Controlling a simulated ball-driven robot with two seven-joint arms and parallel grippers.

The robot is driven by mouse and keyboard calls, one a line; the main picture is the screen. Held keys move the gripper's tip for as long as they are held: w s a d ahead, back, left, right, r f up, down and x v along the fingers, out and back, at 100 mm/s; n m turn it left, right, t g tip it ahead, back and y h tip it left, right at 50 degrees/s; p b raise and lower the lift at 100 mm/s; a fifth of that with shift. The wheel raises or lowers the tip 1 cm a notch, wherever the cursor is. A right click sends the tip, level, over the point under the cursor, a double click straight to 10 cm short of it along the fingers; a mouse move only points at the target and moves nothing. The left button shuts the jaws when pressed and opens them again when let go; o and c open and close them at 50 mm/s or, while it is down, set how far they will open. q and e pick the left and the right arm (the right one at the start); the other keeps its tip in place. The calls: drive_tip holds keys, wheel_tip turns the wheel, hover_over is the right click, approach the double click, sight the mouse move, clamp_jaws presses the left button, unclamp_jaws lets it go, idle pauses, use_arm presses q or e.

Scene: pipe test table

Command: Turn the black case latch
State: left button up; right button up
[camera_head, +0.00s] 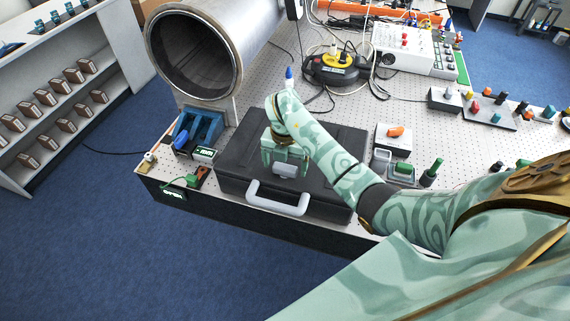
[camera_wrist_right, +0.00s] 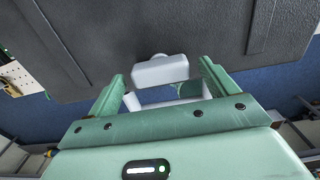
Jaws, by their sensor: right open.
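The black case (camera_head: 238,152) lies flat on the table near its front edge. A light grey handle (camera_head: 278,207) sticks out from its front side. The light grey latch (camera_head: 286,170) is on the case above the handle. My right gripper (camera_head: 284,165) is over the front of the case, by the latch. In the right wrist view the latch (camera_wrist_right: 160,71) shows between the two spread green fingers (camera_wrist_right: 162,76), with gaps on both sides. The handle (camera_wrist_right: 140,97) shows behind the gripper's frame, partly hidden. My right forearm covers part of the lid. My left gripper is out of view.
An orange switch box (camera_head: 394,138) and green-knobbed parts (camera_head: 432,172) are close to the right. A yellow-black cable reel (camera_head: 335,70) stands behind.

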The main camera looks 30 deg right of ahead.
drive_tip(key=c, duration=1)
drive_tip(key=shift+r+n+p, duration=0.15)
drive_tip(key=shift+n+p, duration=1.1)
drive_tip(key=shift+n, duration=0.15)
drive_tip(key=n+p, duration=0.2)
drive_tip(key=n, duration=0.2)
drive_tip(key=shift+n, duration=0.3)
drive_tip(key=n+p, duration=0.2)
drive_tip(key=n, duration=0.3)
drive_tip(key=n+p, duration=0.2)
drive_tip(key=n, duration=0.3)
drive_tip(key=shift+n, duration=0.5)
